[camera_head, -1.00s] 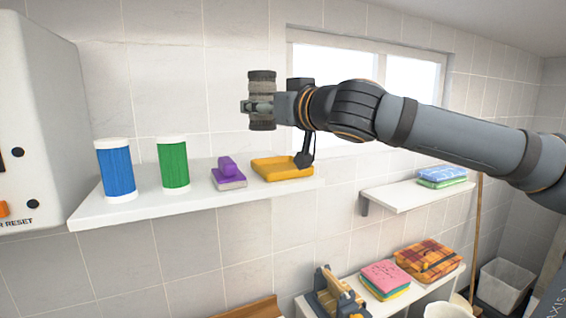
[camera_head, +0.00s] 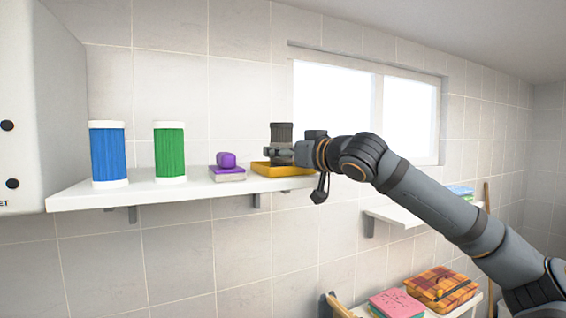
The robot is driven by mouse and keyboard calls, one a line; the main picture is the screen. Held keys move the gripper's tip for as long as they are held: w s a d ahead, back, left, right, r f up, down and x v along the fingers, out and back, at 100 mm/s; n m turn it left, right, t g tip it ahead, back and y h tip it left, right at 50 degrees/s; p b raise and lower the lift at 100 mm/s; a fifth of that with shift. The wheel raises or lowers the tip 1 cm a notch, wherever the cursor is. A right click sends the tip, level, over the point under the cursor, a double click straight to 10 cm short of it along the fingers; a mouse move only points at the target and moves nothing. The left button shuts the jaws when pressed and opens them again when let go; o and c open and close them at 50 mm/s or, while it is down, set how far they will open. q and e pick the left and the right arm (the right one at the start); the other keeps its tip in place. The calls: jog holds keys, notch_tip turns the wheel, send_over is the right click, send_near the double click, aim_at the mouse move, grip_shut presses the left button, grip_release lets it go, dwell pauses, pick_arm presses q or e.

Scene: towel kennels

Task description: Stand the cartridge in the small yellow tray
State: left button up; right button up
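The small yellow tray (camera_head: 264,170) sits at the right end of the upper white shelf. A dark grey, ribbed cylindrical cartridge (camera_head: 281,133) is upright at the tray. My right gripper (camera_head: 278,152), on the arm from the right, is closed around the cartridge's middle. The cartridge's lower end is at the tray's level, partly behind the gripper; I cannot tell whether it touches the tray floor. My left gripper is not in view.
The upper shelf (camera_head: 80,194) also holds a blue cylinder (camera_head: 108,153), a green cylinder (camera_head: 170,153) and a purple item on a small pad (camera_head: 226,163). A white box hangs at the left. A lower shelf with folded towels (camera_head: 440,285) is below right.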

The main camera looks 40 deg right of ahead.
jog(key=shift+s+a, duration=0.2)
jog(key=o, duration=1.2)
jog(key=shift+w+d, duration=0.1)
jog(key=shift+r, duration=0.25)
jog(key=s+b, duration=0.3)
jog(key=s+f+b, duration=0.1)
jog(key=shift+s+a+b, duration=0.25)
jog(key=shift+s+b, duration=0.1)
jog(key=s+b, duration=0.2)
jog(key=s, duration=0.5)
jog(key=shift+s+a+r, duration=0.15)
jog(key=shift+a+r, duration=0.25)
jog(key=shift+r, duration=0.05)
